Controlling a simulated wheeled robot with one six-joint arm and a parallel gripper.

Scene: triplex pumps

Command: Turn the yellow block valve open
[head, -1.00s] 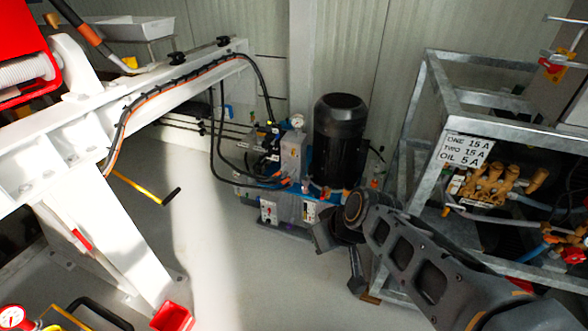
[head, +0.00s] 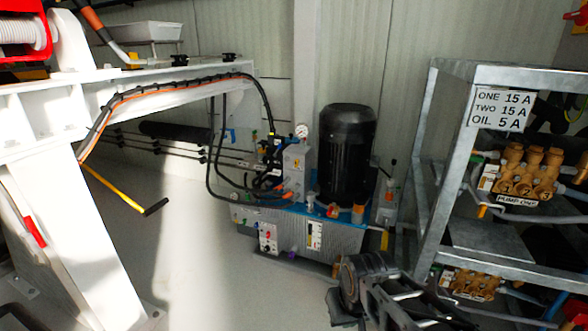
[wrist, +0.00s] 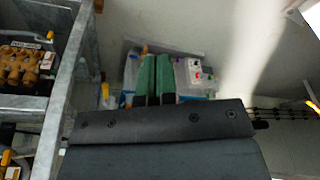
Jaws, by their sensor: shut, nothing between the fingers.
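Several yellow handles show, and I cannot tell for sure which is the yellow block valve. One yellow handle (head: 384,240) hangs at the right end of the hydraulic unit; a yellow piece (wrist: 104,92) shows beside that unit in the wrist view. A yellow-orange lever (head: 482,211) sits left of the brass pump marked PUMP ONE; a yellow lever (wrist: 50,35) is beside the brass pump in the wrist view. My gripper (wrist: 155,60) shows two green fingers side by side, shut and empty, in front of the unit. In the head view its fingers are hidden.
The galvanized rack (head: 446,190) stands at right with brass pumps (head: 525,172). The hydraulic unit (head: 345,238) with a black motor (head: 346,150) stands by the wall. A white frame (head: 85,240) with hoses is at left. The floor between is clear.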

